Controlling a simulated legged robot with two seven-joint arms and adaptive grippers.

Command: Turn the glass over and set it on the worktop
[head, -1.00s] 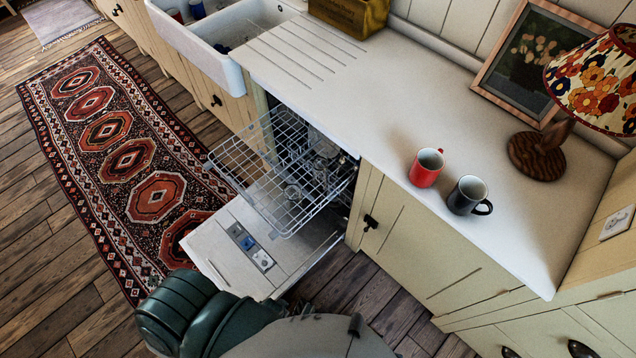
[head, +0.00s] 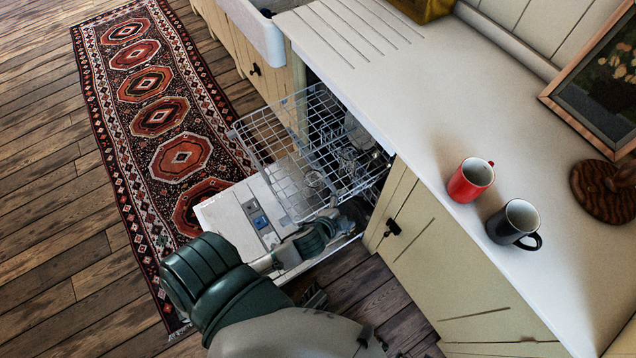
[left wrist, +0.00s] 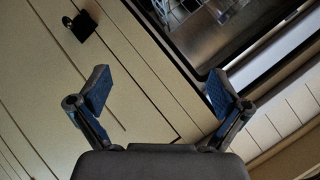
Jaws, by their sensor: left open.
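Clear glasses (head: 352,160) are in the wire rack (head: 262,140) of the open dishwasher. They are small and partly hidden by the rack wires, and I cannot tell which one the task means. My left gripper (left wrist: 160,92) is open, with nothing between its blue-padded fingers in the left wrist view. In the head view it is at the dishwasher's right side, low by the rack's front corner and partly hidden by my own wrist. The worktop (head: 400,90) is pale and runs above the dishwasher. My right gripper is not in view.
A red mug (head: 470,181) and a black mug (head: 514,222) stand on the worktop near its front edge. A picture frame (head: 600,80) and a round wooden base (head: 604,192) are behind them. The dishwasher door (head: 225,215) hangs open. The worktop left of the mugs is clear.

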